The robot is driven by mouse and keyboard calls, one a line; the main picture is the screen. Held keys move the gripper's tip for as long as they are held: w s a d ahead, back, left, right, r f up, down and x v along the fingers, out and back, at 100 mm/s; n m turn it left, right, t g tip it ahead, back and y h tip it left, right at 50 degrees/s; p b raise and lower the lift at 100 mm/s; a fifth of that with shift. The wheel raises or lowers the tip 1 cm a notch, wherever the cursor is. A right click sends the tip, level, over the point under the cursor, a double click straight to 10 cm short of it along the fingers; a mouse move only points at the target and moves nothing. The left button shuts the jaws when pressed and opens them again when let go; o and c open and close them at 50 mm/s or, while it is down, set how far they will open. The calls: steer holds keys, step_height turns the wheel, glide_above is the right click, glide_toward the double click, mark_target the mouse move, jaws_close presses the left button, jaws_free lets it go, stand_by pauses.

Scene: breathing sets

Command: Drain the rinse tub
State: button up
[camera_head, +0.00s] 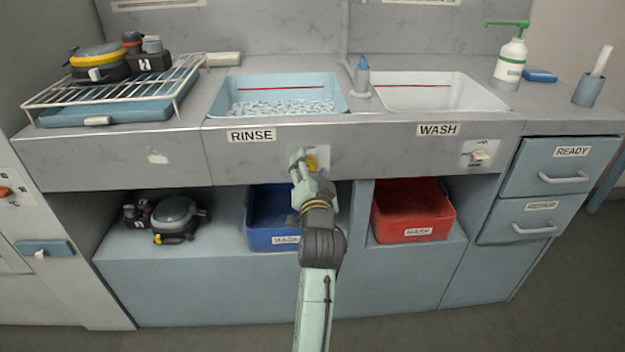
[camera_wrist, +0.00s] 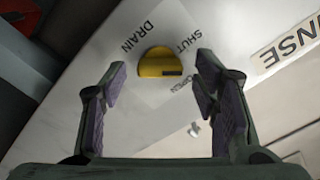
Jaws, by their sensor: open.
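The rinse tub (camera_head: 282,82) is a light blue basin on the left of the counter, with a red line on its wall and a pale, bubbly surface inside. In the head view the knob (camera_head: 311,163) is partly hidden by my gripper (camera_head: 303,160). In the wrist view my gripper (camera_wrist: 164,90) is open, its padded fingers on either side of the knob's line, with a gap to each side. I cannot tell how deep the fingers reach.
The wash tub (camera_head: 440,95) is right of the rinse tub, with its own drain plate (camera_head: 480,154) below. A blue bin (camera_head: 272,240) and a red bin (camera_head: 412,226) stand on the shelf under the counter. A wire rack (camera_head: 110,90) holds breathing gear at left.

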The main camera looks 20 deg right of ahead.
steer(key=v, duration=1.1)
steer(key=shift+s, duration=0.15)
steer(key=shift+a+r, duration=0.1)
